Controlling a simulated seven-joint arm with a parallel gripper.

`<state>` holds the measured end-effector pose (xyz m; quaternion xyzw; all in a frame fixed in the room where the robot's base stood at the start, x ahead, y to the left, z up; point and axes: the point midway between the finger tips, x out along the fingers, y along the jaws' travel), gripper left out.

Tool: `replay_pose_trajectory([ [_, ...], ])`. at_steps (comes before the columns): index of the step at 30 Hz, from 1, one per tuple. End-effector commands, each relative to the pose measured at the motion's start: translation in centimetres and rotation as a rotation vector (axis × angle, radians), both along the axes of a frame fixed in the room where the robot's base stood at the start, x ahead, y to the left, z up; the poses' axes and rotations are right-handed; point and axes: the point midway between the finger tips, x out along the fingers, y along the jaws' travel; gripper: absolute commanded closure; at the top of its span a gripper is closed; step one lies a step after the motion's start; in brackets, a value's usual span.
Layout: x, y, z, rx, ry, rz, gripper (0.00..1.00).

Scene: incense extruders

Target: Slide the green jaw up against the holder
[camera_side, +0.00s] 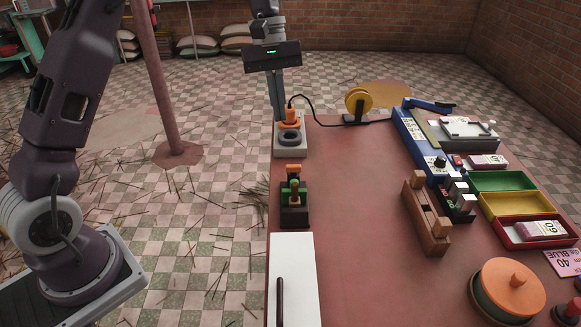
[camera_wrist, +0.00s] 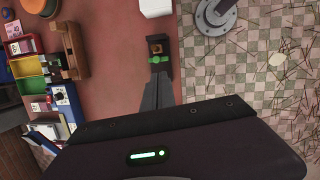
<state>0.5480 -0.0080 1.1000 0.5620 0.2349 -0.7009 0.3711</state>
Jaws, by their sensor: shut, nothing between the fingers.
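A small dark fixture (camera_side: 294,217) stands near the left edge of the red table. An orange block (camera_side: 293,168) is at the fixture's far end. I cannot tell for certain which part is the holder. My gripper (camera_side: 279,118) is shut and empty, pointing down beyond the fixture, beside the orange plug. In the wrist view its fingertips (camera_wrist: 158,77) appear just below the green bar and hide what lies behind them.
An orange plug (camera_side: 291,118) with a black cable stands by a grey block with a dark ring (camera_side: 289,140). A wooden stand (camera_side: 424,215) and coloured trays (camera_side: 500,180) are at right. The table's middle is clear.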

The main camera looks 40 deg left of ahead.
Motion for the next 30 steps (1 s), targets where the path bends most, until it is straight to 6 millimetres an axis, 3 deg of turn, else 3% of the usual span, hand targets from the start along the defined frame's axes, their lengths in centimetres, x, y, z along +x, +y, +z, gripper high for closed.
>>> replay_pose_trajectory([
  [1,1.4,0.5,-2.3,-0.019,0.049,0.045,1.0],
  [4,2.8,1.1,-5.3,-0.041,0.113,0.11,1.0],
  [11,3.0,0.9,-7.9,-0.051,0.146,0.139,1.0],
  [21,1.8,-1.3,-14.0,-0.05,0.143,0.135,1.0],
  [30,1.4,-1.9,-15.8,-0.049,0.141,0.135,1.0],
])
